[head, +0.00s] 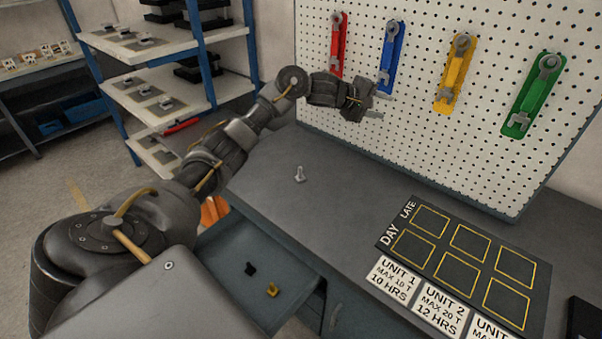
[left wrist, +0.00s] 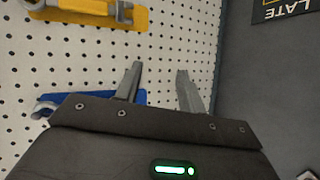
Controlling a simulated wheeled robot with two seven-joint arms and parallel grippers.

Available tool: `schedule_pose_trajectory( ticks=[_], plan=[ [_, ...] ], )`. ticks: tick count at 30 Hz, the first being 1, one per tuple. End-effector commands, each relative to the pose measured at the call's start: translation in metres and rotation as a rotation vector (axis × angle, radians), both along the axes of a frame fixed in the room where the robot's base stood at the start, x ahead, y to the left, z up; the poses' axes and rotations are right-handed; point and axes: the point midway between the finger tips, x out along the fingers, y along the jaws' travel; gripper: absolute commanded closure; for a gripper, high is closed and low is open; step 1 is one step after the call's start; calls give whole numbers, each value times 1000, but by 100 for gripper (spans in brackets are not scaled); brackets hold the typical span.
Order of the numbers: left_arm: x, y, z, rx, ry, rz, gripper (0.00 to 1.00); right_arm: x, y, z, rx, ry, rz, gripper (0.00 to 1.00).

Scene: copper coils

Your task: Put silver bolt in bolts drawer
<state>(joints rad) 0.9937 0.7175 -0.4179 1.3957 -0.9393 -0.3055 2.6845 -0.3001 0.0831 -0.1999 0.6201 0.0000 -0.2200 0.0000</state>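The silver bolt (head: 299,174) stands on the grey workbench (head: 330,205), left of the board with yellow squares. An open drawer (head: 240,258) below the bench's front edge holds a black bolt (head: 250,269) and a yellow bolt (head: 272,290). My left gripper (head: 380,104) is up in front of the pegboard, above and to the right of the silver bolt. Its fingers are apart and empty in the left wrist view (left wrist: 158,82). The silver bolt is not clearly visible in that view. My right gripper does not show.
A dark board with yellow squares (head: 462,262) lies on the bench at right. Shelves (head: 160,98) stand at left. The bench around the bolt is clear.

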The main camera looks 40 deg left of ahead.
Motion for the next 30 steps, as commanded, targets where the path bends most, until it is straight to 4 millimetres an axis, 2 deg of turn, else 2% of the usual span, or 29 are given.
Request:
schedule_pose_trajectory(
  ticks=[1,4,6,9,10,12,19,25,30],
  plan=[
    [-11,36,-27,205,78,2,61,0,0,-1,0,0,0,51],
    [-50,105,-89,567,269,-43,61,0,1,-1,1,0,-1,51],
    [-81,142,-125,748,393,-99,61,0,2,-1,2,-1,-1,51],
    [-119,170,-166,940,533,-219,61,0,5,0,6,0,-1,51],
    [-127,175,-173,993,562,-264,61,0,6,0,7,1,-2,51],
    [-135,182,-174,1067,575,-328,61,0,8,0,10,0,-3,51],
    [-134,183,-177,1112,562,-371,61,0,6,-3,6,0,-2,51],
    [-125,187,-209,1105,563,-370,61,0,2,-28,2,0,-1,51],
    [-118,190,-225,1108,562,-370,61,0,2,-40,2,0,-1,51]
  ],
)
